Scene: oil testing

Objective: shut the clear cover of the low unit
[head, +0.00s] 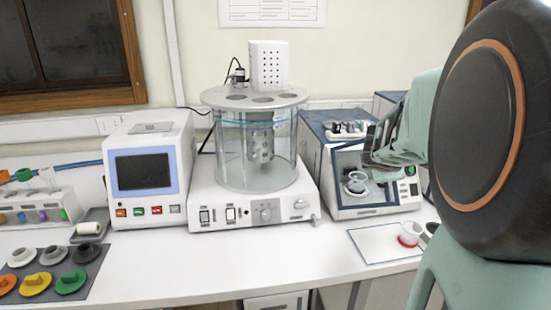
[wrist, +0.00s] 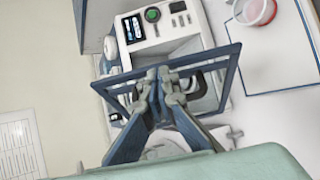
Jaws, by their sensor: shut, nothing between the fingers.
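The low unit (head: 362,212) is a white and blue box at the right of the bench, with a small screen (wrist: 133,28) and a green button (wrist: 152,14) on its panel. Its clear cover has a blue frame (wrist: 205,56), which stands at an angle to the body, so the cover looks at least partly open. A small dish (head: 355,186) shows in the unit. My gripper (wrist: 158,74) is shut and empty, its fingertips over the cover's frame. In the head view my gripper (head: 380,148) is at the unit's front right. I cannot tell whether it touches the cover.
A glass bath (head: 228,160) on a white base stands left of the unit. A white instrument with a screen (head: 143,171) is further left. A cup with red (head: 410,234) stands on a white sheet (head: 375,244) in front. The bench front middle is clear.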

